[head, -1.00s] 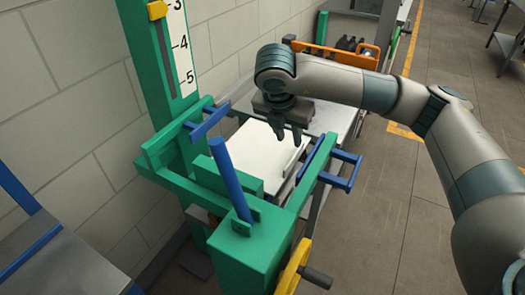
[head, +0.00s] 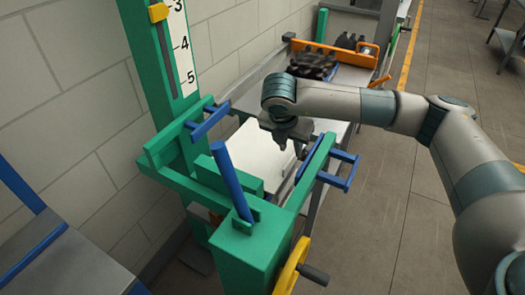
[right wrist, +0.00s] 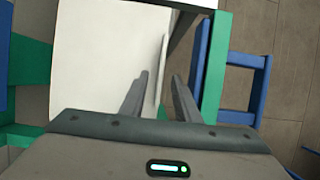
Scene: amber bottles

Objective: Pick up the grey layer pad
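The pale grey layer pad (head: 258,150) lies flat inside the green frame; it fills the upper left of the right wrist view (right wrist: 100,60). A thin upright strip (right wrist: 161,72) runs along its right side. I cannot tell whether the strip is part of the pad. My right gripper (head: 291,148) points down over the pad's right side. In the right wrist view its fingers (right wrist: 158,92) are apart, one on each side of the strip. I cannot tell whether they touch it. My left gripper is not in view.
The green frame (head: 245,245) with blue bars (head: 232,182) surrounds the pad closely. A yellow handwheel (head: 290,268) is at its front. Dark bottles (head: 312,65) stand behind my arm, near an orange bar (head: 335,52). A block wall (head: 85,110) is at left; open floor is at right.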

